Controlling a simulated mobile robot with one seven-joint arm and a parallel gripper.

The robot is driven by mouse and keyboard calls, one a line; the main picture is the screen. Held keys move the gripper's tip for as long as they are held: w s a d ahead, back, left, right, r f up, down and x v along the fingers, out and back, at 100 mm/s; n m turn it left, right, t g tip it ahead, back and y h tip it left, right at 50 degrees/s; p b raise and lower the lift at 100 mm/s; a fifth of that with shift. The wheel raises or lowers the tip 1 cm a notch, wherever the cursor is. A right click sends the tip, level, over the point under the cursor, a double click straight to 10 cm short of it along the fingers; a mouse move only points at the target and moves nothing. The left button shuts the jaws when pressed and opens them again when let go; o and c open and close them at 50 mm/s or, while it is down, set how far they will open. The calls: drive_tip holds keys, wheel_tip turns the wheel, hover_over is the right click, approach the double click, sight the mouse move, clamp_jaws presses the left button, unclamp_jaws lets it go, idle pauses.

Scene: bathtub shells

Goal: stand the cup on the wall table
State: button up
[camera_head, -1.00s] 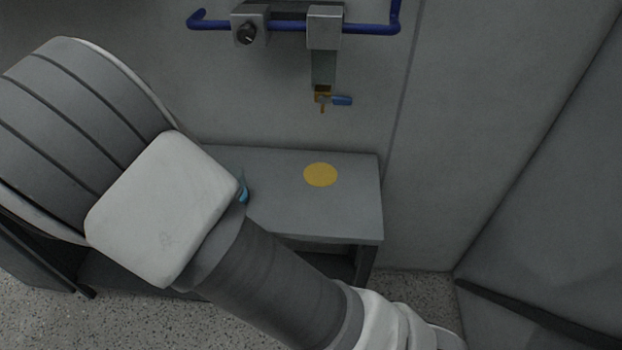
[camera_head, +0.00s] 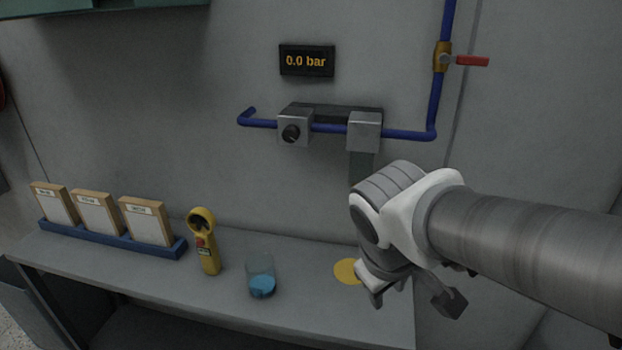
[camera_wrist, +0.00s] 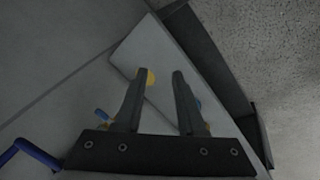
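The cup (camera_head: 261,277), clear above and blue below, stands upright on the wall table (camera_head: 320,312), right of a yellow hand-held device. A flat yellow disc (camera_head: 347,271) marks the table to the cup's right, partly behind my gripper. My gripper (camera_head: 412,302) is at the table's right end, right of the cup and apart from it. Its fingers are spread with nothing between them; they also show open in the wrist view (camera_wrist: 164,72).
The yellow device (camera_head: 205,243) stands left of the cup. Several boards stand in a blue rack (camera_head: 110,238) at the table's left. Above, a blue pipe (camera_head: 412,135) carries a knob block (camera_head: 294,128) and a red-handled valve (camera_head: 444,58). A display (camera_head: 306,61) reads 0.0 bar.

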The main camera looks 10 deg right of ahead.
drive_tip(key=s+a+r+m+t+y, duration=0.2)
drive_tip(key=s+r+m, duration=0.2)
drive_tip(key=shift+a+m+y, duration=0.2)
drive_tip(key=shift+m+y, duration=0.1)
idle(1.1)
